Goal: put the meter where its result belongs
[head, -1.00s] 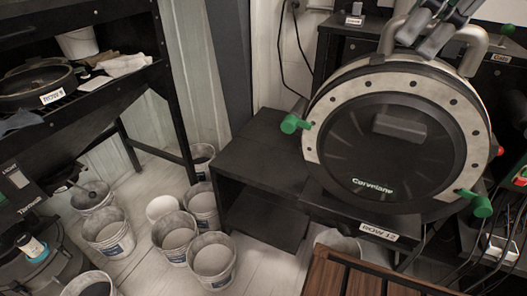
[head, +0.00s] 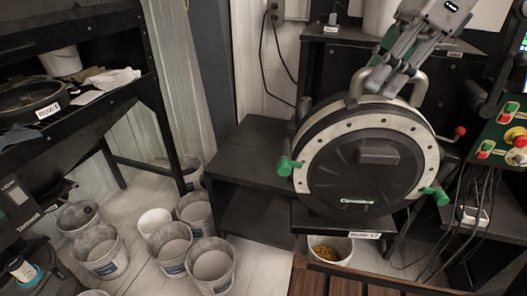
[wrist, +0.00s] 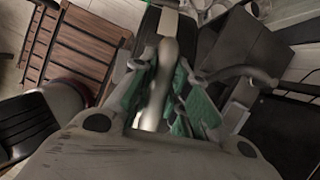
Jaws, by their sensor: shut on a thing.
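The meter (head: 345,176) is a large upright black disc with a pale bolted ring, the name "Corvelane" and green knobs. It is right of centre in the head view, in front of a dark stand. A pale metal handle arches over its top. My gripper (head: 388,82) is shut on this handle at the top; in the wrist view my gripper (wrist: 160,92) has its green pads on both sides of a pale bar. I cannot tell whether the meter's lower edge touches the stand. A "ROW 12" label (head: 362,235) shows just below it.
A bucket of yellow grain (head: 330,250) stands under the meter. Several grey buckets (head: 210,262) crowd the floor at left. A black shelf rack (head: 90,100) fills the left. A control panel (head: 505,135) is at right. A slatted brown bench (head: 345,283) is in front.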

